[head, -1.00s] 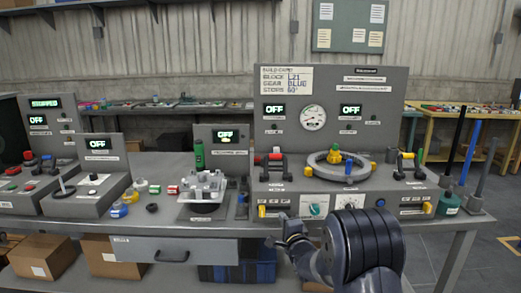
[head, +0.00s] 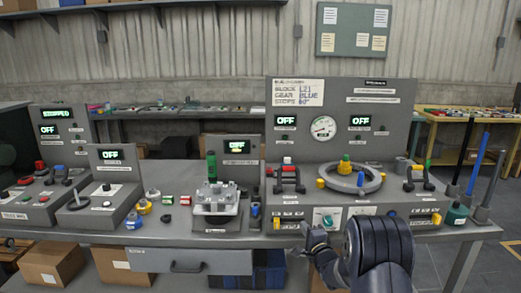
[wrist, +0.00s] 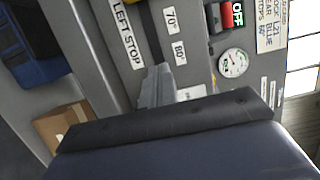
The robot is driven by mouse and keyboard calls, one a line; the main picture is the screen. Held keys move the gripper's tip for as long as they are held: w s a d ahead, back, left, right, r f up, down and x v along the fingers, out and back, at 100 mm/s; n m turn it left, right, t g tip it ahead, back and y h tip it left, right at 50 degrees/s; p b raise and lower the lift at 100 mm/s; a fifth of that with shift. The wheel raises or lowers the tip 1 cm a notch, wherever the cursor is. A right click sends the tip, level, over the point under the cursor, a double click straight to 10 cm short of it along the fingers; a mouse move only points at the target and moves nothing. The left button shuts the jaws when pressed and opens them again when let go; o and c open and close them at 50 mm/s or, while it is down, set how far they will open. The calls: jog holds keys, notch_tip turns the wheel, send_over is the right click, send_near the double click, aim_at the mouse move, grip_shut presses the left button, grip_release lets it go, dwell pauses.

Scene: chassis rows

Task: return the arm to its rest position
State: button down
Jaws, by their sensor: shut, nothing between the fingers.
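My gripper (head: 318,241) is at the front of the bench, just before the lower edge of the large grey panel station (head: 400,150). It is shut and holds nothing. My dark, ribbed arm fills the lower right of the head view. In the wrist view my gripper (wrist: 155,88) points toward the station's front, near a "LEFT STOP" label (wrist: 127,35). My own dark link covers the lower part of that view.
The station carries a round grey ring (head: 345,180), a gauge (head: 323,127) and handles. A metal fixture (head: 215,198) stands left of it. A drawer (head: 205,260) is under the bench top. Upright rods (head: 475,160) stand at the right end. Cardboard boxes (head: 50,262) sit below.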

jog(key=d+b, duration=0.1)
jog(key=d, duration=0.3)
jog(key=v, duration=0.9)
jog(key=shift+s, duration=0.2)
